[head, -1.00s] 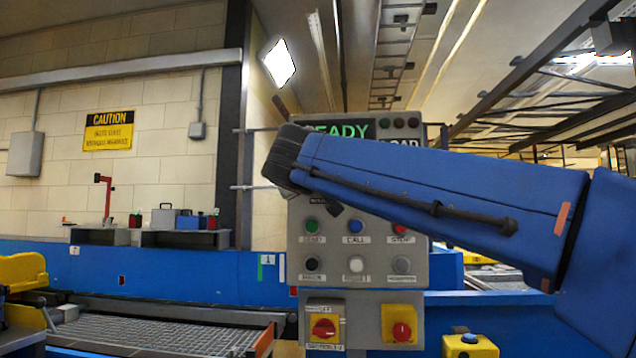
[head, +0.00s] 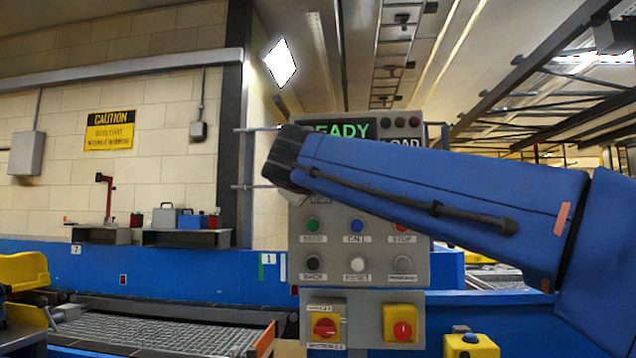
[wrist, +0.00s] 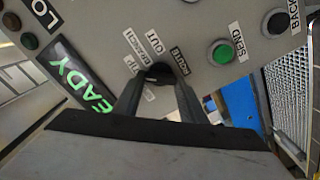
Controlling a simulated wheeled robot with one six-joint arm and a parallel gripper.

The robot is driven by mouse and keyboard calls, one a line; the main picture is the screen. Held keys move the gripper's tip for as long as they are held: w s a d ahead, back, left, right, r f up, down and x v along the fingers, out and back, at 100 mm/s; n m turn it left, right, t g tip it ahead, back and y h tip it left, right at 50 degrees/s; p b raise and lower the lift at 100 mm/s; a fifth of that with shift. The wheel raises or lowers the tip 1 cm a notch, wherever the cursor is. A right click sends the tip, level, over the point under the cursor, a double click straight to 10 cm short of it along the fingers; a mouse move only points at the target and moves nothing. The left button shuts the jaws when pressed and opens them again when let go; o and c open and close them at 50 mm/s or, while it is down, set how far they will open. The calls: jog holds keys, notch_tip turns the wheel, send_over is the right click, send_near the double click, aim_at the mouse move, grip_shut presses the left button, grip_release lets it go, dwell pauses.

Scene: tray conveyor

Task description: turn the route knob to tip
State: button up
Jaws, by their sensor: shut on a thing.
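The route knob (wrist: 158,72) is a dark knob on the grey control panel, with a ROUTE label beside it and position labels on its other side, in the wrist view. My gripper (wrist: 157,82) is shut on the knob, one finger at each side. The fingers cover much of the knob, so its exact pointing direction is hard to tell. In the head view my blue arm hides the knob and gripper; the control panel (head: 342,238) shows below the arm.
The panel has a green SEND button (wrist: 222,53), a black BACK button (wrist: 277,22) and a lit READY display (head: 342,130).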

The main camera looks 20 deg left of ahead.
jog(key=o, duration=1.1)
jog(key=shift+c, duration=0.2)
jog(key=shift+s, duration=0.1)
jog(key=v, duration=1.7)
jog(key=shift+s+a, duration=0.1)
